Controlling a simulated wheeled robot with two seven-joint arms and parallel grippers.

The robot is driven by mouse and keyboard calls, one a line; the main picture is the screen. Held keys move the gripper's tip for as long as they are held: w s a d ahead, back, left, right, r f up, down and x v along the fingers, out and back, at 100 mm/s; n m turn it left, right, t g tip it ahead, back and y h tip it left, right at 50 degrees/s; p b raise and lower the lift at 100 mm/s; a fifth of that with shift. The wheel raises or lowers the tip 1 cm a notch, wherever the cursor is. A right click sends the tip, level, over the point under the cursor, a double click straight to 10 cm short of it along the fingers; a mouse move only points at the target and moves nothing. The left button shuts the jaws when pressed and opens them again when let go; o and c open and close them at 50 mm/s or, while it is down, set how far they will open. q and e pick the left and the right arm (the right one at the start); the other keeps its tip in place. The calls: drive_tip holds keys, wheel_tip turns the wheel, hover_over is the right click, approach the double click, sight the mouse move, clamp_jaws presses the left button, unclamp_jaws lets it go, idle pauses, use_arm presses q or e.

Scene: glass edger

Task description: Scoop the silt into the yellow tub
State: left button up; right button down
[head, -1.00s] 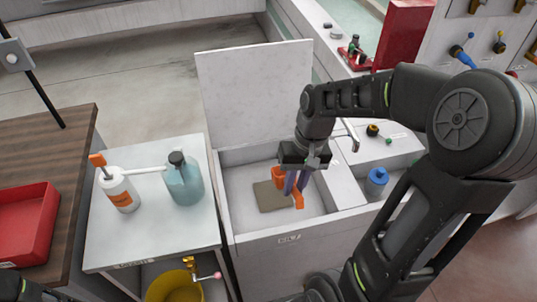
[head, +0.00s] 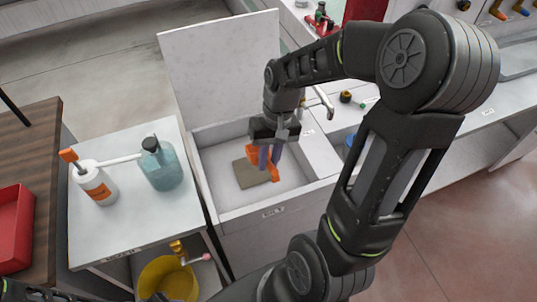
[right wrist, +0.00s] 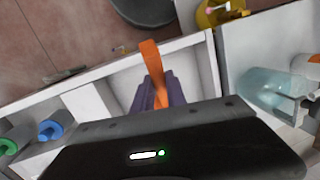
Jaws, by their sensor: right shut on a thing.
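The silt (head: 245,176) is a flat grey-brown patch on the floor of an open white basin (head: 215,196). My right gripper (head: 268,157) is inside the basin, over the silt's right side, with purple fingers shut on an orange scoop (head: 277,170). The scoop also shows between the fingers in the right wrist view (right wrist: 150,60). I cannot tell whether it touches the silt or carries any. The yellow tub (head: 168,282) stands low at the bottom of the head view, and part of it shows in the right wrist view (right wrist: 208,16). My left gripper is out of view.
A raised white lid (head: 222,70) stands behind the basin. A white side table (head: 125,225) holds an orange-topped bottle (head: 97,187) and a blue-green pump bottle (head: 163,170). A red tray (head: 12,228) sits on a wooden bench at left. The basin walls surround the scoop.

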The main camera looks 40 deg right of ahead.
drive_tip(key=x, duration=0.3)
drive_tip(key=shift+d+f, duration=0.3)
drive_tip(key=d+b+x, duration=0.2)
drive_tip(key=b+x, duration=0.5)
drive_tip(key=x, duration=0.4)
drive_tip(key=shift+f, duration=0.65)
drive_tip(key=shift+f, duration=0.15)
drive_tip(key=shift+s+f, duration=0.1)
drive_tip(key=shift+f, duration=0.1)
